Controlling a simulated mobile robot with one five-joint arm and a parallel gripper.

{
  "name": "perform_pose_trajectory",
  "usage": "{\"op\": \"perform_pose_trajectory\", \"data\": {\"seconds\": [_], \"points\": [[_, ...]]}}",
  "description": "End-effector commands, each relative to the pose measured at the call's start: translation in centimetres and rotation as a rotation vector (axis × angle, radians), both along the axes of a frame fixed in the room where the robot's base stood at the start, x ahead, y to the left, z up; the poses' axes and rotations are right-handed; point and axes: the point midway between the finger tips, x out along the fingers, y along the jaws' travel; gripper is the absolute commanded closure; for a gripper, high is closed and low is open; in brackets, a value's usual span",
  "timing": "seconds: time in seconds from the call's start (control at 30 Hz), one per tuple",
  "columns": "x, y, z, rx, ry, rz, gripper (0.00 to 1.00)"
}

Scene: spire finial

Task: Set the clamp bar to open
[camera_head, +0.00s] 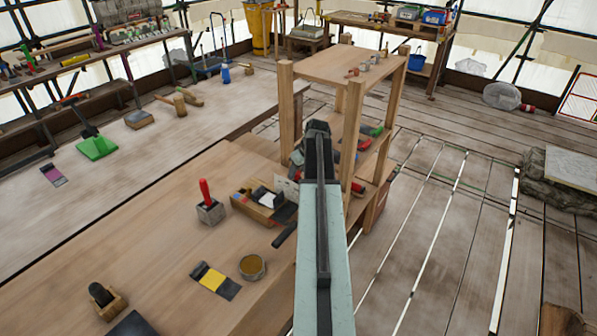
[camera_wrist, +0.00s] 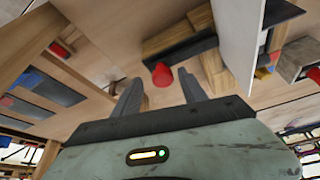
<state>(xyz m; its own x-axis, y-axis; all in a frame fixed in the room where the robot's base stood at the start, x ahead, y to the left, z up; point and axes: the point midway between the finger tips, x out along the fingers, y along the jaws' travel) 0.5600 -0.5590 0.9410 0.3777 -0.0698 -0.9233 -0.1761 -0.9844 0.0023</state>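In the wrist view, a dark bar (camera_wrist: 182,48) with a red rounded end (camera_wrist: 162,74) lies against wooden blocks (camera_wrist: 172,38); it looks like the clamp bar, but I cannot be sure. My gripper (camera_wrist: 160,88) has its two dark fingers apart with nothing held between them. The red end shows just beyond the gap, apart from the fingers as far as I can tell. In the head view my gripper (camera_head: 318,135) is seen from behind, in front of the wooden shelf stand. The red-ended bar is not clear there; my arm may hide it.
The wooden shelf stand (camera_head: 352,66) rises close around my gripper. The plank floor at right is mostly clear.

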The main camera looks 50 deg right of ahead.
Motion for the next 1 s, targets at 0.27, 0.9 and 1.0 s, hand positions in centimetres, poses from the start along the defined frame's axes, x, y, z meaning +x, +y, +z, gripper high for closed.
{"op": "perform_pose_trajectory", "data": {"seconds": [0.27, 0.9, 1.0], "points": [[-0.6, 0.2, 2.0, 0.001, 0.001, 0.0, 0.5], [-2.9, 0.6, 7.2, 0.0, 0.0, 0.001, 0.5], [-2.9, 0.6, 7.2, 0.0, 0.0, 0.001, 0.5]]}}
